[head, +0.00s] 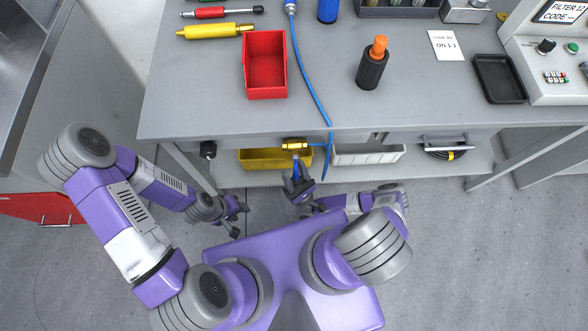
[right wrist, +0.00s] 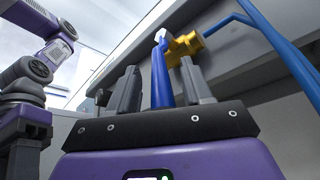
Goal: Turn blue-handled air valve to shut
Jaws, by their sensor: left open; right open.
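The brass air valve (head: 295,145) sits at the front edge of the workbench, and its blue handle (head: 296,168) hangs down from it. My right gripper (head: 298,184) is open just below the valve. In the right wrist view the blue handle (right wrist: 160,85) stands in the gap between the two open fingers of that gripper (right wrist: 158,70), nearer the right finger, and the brass valve body (right wrist: 184,47) is above. I cannot tell whether a finger touches the handle. My left gripper (head: 238,219) is open and empty, low to the left, away from the valve.
A blue hose (head: 310,85) runs across the workbench (head: 210,110) and down beside the valve. A yellow bin (head: 258,160) and a white bin (head: 367,155) are on the lower shelf. A red bin (head: 265,65) and an orange-tipped black bottle (head: 372,65) stand on top.

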